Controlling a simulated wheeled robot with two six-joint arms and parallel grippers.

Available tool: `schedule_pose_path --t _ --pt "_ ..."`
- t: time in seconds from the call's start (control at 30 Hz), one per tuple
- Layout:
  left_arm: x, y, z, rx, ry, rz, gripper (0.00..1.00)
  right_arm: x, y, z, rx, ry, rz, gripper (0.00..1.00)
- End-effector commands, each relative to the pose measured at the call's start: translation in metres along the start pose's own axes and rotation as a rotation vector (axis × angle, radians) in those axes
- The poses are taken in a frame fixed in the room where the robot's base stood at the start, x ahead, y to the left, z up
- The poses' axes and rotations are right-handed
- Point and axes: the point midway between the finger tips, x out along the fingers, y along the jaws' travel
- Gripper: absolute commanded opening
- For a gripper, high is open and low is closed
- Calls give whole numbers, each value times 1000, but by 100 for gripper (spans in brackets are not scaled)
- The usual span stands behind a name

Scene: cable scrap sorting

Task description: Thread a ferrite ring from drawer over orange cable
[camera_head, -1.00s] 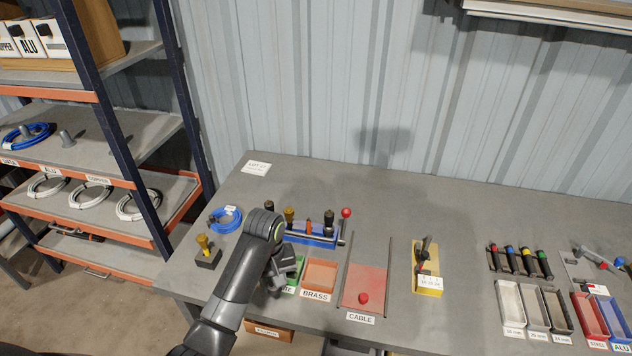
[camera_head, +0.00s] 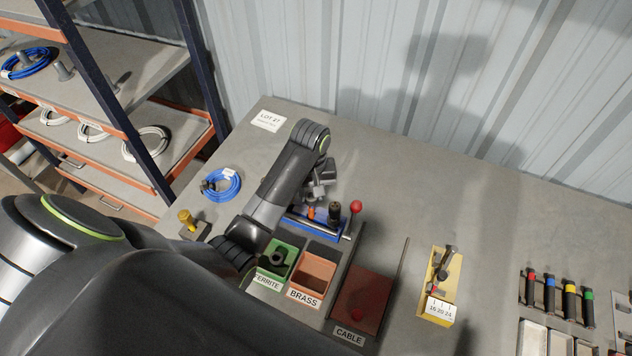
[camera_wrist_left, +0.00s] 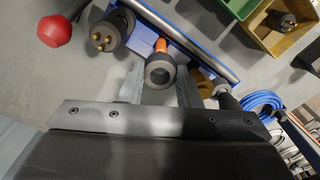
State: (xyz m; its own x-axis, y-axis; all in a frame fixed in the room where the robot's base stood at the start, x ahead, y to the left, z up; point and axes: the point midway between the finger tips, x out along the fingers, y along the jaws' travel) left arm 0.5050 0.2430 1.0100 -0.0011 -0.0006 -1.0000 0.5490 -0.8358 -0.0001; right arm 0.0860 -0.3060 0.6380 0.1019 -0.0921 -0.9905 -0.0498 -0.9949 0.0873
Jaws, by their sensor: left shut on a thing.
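My left gripper (camera_head: 318,194) is over the blue rack (camera_head: 311,229), in the row of upright cable ends. In the left wrist view the left gripper (camera_wrist_left: 160,84) is shut on a dark grey ferrite ring (camera_wrist_left: 159,72). The ring lines up with the orange cable (camera_wrist_left: 162,46), which stands in the rack; it also shows in the head view (camera_head: 311,212). I cannot tell whether the cable end is inside the ring. The green FERRITE tray (camera_head: 291,248) holds a dark round piece (camera_head: 278,257). My right gripper is not in view.
A dark connector with brass pins (camera_wrist_left: 105,36) stands beside the orange cable, with a red ball knob (camera_wrist_left: 54,29) beyond. The BRASS tray (camera_head: 317,272) and CABLE tray (camera_head: 365,298) lie in front. A blue cable coil (camera_head: 221,185) lies left.

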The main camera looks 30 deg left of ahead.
Motion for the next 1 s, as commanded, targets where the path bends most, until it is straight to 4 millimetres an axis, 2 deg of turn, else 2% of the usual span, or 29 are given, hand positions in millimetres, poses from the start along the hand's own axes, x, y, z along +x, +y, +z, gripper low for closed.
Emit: schedule_pose_path --t 0.17,0.3,0.43,1.0 --pt "19 -1 1 0 -4 -2 10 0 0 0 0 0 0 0" --pt "34 -1 1 0 -4 -3 0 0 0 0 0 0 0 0" --pt "44 -1 1 0 -5 -4 0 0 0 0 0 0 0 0" --pt "49 0 0 1 -1 -1 0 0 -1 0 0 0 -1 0"
